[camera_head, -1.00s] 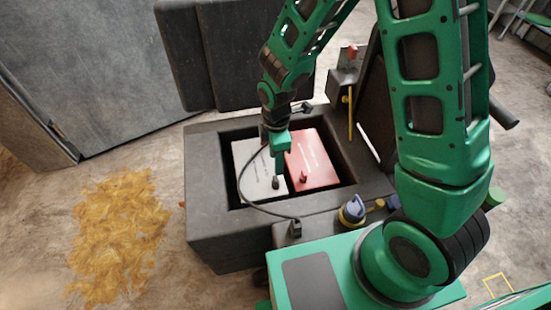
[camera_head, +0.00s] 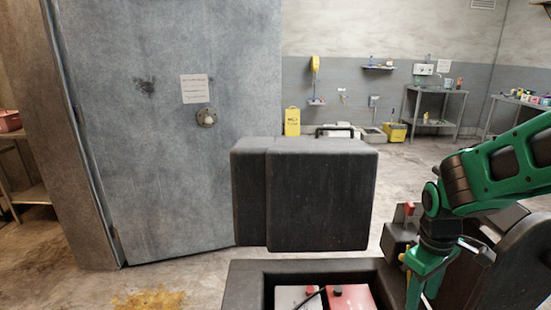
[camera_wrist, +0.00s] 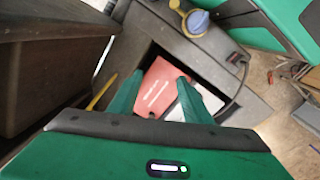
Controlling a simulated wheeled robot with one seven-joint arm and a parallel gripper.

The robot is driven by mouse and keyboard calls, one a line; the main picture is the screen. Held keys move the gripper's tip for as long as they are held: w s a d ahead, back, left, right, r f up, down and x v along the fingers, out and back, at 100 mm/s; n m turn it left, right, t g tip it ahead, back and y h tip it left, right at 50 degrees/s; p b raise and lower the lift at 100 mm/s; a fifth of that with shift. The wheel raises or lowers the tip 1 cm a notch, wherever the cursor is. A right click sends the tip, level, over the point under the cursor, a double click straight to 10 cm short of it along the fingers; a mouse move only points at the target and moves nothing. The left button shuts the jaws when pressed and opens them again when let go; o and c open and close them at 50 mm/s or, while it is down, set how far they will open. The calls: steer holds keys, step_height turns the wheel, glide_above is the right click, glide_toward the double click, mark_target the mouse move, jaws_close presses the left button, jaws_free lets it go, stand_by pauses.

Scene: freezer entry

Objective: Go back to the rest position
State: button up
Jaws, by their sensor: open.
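My gripper (camera_head: 422,285) is open, at the lower right of the head view, beside the right edge of the dark box (camera_head: 250,275). In the wrist view my gripper (camera_wrist: 160,92) has its two green fingers apart, with nothing held between them. Beyond the fingers lie a red block (camera_wrist: 160,84) and a pale block (camera_wrist: 176,112), set side by side in the box's recess. The red block (camera_head: 352,296) and the pale block (camera_head: 292,297) are cut off by the head view's lower edge. A dark cable (camera_wrist: 240,85) runs over the box in the wrist view.
A large grey door (camera_head: 165,130) is at the left, with a yellow-brown patch (camera_head: 150,299) on the floor. A metal table (camera_head: 435,110) and a yellow sign (camera_head: 292,122) stand by the far wall.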

steer(key=s+d+r+m, duration=0.3)
steer(key=s+d+m, duration=0.1)
steer(key=s, duration=0.3)
steer(key=s+d+r+m+y, duration=0.1)
steer(key=s+d+r+m, duration=0.2)
steer(key=s+m, duration=0.4)
steer(key=shift+s+d+r+m, duration=0.3)
steer(key=shift+s+d+r, duration=0.05)
steer(key=shift+s+r, duration=0.4)
steer(key=shift+w, duration=0.1)
steer(key=shift+w+f, duration=0.2)
steer(key=shift+w, duration=0.45)
